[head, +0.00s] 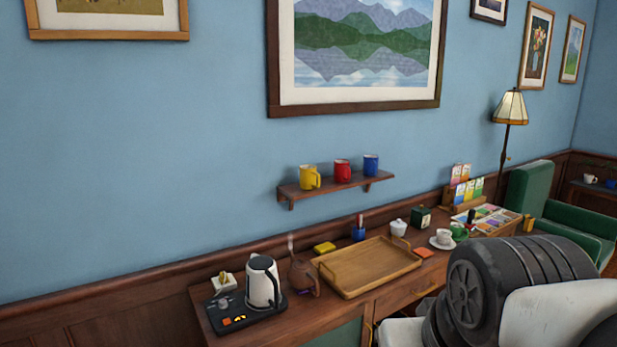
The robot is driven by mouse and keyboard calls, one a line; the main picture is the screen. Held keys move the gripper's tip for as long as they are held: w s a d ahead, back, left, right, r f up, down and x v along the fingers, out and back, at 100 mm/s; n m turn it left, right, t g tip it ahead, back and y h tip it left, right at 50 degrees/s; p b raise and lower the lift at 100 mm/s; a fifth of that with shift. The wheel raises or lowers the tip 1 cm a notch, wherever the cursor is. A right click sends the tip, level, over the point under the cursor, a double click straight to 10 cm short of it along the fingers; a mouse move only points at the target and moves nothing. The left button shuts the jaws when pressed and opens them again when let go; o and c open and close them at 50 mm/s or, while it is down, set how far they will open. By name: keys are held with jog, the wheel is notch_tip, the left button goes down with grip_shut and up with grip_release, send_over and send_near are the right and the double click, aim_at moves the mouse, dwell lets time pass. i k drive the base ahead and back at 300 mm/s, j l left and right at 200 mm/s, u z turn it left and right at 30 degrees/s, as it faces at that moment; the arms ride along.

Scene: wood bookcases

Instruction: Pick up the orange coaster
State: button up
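A small flat orange piece (424,253), which looks like the orange coaster, lies on the wooden desk just right of the tray. It is too small to make out in detail. My gripper is not in view; only large black and white parts, which look like my own arm, fill the lower right corner. They hide part of the desk's front right side.
A wooden tray (368,265) lies left of the coaster. A white cup on a saucer (443,239) and a lidded white pot (398,228) stand near it. A mug shelf (335,188) hangs above.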

aim_at(422, 252)
jog(key=z, duration=0.65)
jog(key=i+l+u, duration=0.1)
jog(key=u, duration=0.25)
jog(key=i+l+u, duration=0.1)
jog(key=u, duration=0.25)
jog(key=i+l+u, duration=0.3)
jog(key=i+l, duration=0.15)
jog(key=l, duration=0.2)
jog(key=i+l+u, duration=0.1)
jog(key=i+l, duration=0.15)
jog(key=l, duration=0.15)
jog(key=i+l, duration=0.2)
jog(key=l, duration=0.15)
jog(key=i+l, duration=0.15)
jog(key=l, duration=0.2)
jog(key=i+l+u, duration=0.1)
jog(key=l, duration=0.25)
jog(key=i+l, duration=0.4)
jog(key=l, duration=0.3)
jog(key=i+l, duration=0.2)
jog(key=l, duration=0.15)
jog(key=i+l+u, duration=0.1)
jog(key=l, duration=0.3)
